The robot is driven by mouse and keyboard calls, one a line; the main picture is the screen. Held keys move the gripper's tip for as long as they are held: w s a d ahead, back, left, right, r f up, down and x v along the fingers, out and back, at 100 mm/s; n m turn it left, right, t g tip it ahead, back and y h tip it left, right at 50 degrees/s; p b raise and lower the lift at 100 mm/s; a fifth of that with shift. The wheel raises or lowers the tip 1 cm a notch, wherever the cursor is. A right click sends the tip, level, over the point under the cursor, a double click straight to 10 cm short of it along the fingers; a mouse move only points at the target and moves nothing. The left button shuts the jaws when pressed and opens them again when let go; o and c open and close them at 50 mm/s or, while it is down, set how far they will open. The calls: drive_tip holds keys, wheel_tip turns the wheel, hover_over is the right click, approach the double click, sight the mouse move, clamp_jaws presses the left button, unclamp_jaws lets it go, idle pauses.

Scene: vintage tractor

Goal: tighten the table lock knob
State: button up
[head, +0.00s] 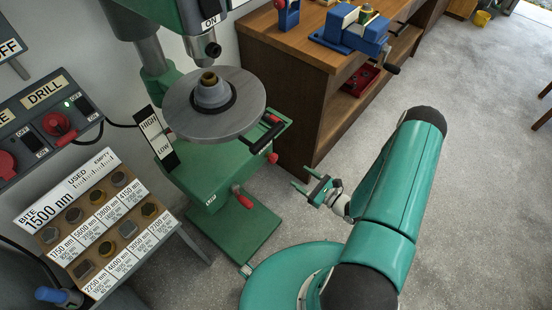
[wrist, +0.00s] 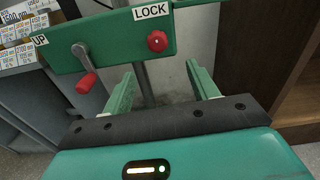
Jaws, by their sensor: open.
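The red table lock knob (wrist: 157,41) sits on a green panel under a white LOCK label in the wrist view. In the head view a red knob (head: 272,158) shows at the right edge of the green drill-press table assembly, likely the same one. My gripper (wrist: 162,72) is open, and its two green fingers are spread apart with nothing between them. The knob appears beyond the fingertips, roughly centred between them and apart from them. In the head view my gripper (head: 309,187) is right of and below the knob.
A crank with a red handle (wrist: 86,82) hangs left of the knob, near an UP label. The round drill table (head: 180,112) is above. A wooden workbench (head: 290,60) with a blue vise (head: 355,30) stands behind. A bit rack (head: 100,225) is at left. Floor at right is clear.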

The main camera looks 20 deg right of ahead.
sight(276, 161)
drive_tip(key=x, duration=1.2)
drive_tip(key=shift+s+a, duration=0.1)
drive_tip(key=c, duration=1)
